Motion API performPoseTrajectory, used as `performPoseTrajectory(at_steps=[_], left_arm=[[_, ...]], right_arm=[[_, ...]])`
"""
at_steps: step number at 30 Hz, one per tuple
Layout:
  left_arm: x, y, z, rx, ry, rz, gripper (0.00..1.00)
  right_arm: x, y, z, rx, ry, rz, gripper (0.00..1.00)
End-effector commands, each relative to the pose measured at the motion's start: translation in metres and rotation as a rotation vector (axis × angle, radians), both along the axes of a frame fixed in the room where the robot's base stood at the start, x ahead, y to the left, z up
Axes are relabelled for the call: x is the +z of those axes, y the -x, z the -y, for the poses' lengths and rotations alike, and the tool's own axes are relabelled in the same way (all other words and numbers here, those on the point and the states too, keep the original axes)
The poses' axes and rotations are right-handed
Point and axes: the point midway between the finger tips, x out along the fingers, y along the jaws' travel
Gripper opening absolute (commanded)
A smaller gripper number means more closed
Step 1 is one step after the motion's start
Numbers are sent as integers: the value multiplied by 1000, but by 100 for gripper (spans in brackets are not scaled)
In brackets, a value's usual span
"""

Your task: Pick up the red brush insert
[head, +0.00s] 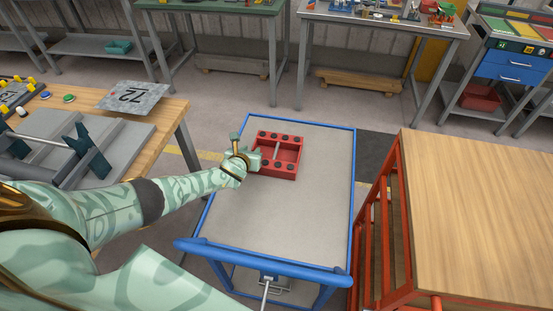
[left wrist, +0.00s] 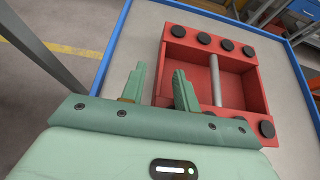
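The red brush insert (head: 290,159) is a red open box with round black pads along two sides and a grey bar across its middle. It lies on the grey top of a blue-framed cart (head: 310,208). In the left wrist view the insert (left wrist: 257,92) fills the upper right, its near left part hidden behind my gripper. My left gripper (head: 253,157) is at the insert's left side in the head view. Contact cannot be told. My right gripper is not in view.
A red-framed wood-topped cart (head: 480,190) stands close on the right. The blue cart's front top is clear. Benches line the back wall.

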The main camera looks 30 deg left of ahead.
Motion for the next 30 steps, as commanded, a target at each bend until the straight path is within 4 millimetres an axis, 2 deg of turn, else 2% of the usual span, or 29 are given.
performPoseTrajectory(at_steps=[1,2,10,13,14,25,30], left_arm=[[-8,-6,-1,0,0,0,31],[-8,-8,-2,0,1,-1,31],[-5,-11,-2,0,1,1,31],[-5,-11,-2,0,1,1,3],[-5,-11,-2,0,1,1,0],[-3,-12,-2,0,2,2,0],[12,-12,-3,0,1,3,0]], right_arm=[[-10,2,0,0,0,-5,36],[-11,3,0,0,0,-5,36],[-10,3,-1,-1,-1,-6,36],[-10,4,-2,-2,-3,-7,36],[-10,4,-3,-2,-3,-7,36],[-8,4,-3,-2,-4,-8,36],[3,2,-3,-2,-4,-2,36]])
